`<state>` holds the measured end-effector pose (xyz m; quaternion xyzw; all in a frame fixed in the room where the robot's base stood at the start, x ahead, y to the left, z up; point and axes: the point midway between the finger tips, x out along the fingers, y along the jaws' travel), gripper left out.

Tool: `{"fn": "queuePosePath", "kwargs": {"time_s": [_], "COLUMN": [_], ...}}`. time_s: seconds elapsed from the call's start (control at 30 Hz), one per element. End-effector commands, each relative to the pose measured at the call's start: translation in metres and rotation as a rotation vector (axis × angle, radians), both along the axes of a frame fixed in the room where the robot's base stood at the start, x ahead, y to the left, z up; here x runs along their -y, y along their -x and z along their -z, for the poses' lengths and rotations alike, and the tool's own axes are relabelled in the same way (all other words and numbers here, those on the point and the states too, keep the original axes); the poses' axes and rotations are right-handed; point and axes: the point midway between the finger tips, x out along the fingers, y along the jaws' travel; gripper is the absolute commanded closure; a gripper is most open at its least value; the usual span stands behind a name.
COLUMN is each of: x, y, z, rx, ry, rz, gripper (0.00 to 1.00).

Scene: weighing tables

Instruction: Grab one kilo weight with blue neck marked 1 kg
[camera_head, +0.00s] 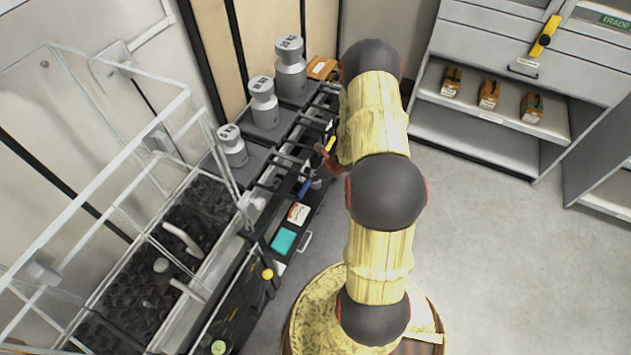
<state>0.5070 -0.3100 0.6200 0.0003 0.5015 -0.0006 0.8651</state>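Several small items stand on the dark bench beside my arm. A small blue item (305,187) is among them, with a small pale item (316,183) next to it. They are too small to tell whether one is a weight with a blue neck, and no "1 kg" mark is readable. A small red part (328,160) and a yellow item (330,144) show at the left edge of my arm. I cannot tell what the red part is. My gripper cannot be made out; my arm hides part of the bench.
Large grey weights stand along the wall: a far one (291,75), a middle one (264,107) and a near one (232,148). A teal item (283,241) lies nearer. A clear-framed case (150,120) stands left. Shelves (480,130) hold orange boxes (489,95). Floor at right is clear.

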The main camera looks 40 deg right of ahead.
Motion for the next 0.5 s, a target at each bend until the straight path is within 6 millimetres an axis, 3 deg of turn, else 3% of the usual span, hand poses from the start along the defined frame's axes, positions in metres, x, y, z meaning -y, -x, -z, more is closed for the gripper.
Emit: {"fn": "queuePosePath", "kwargs": {"time_s": [0.1, 0.5], "x": [0.0000, 0.0000], "y": [0.0000, 0.0002], "z": [-0.0007, -0.0006], "rx": [0.000, 0.000], "ry": [0.000, 0.000], "rz": [0.000, -0.001], "gripper": [0.60, 0.82]}}
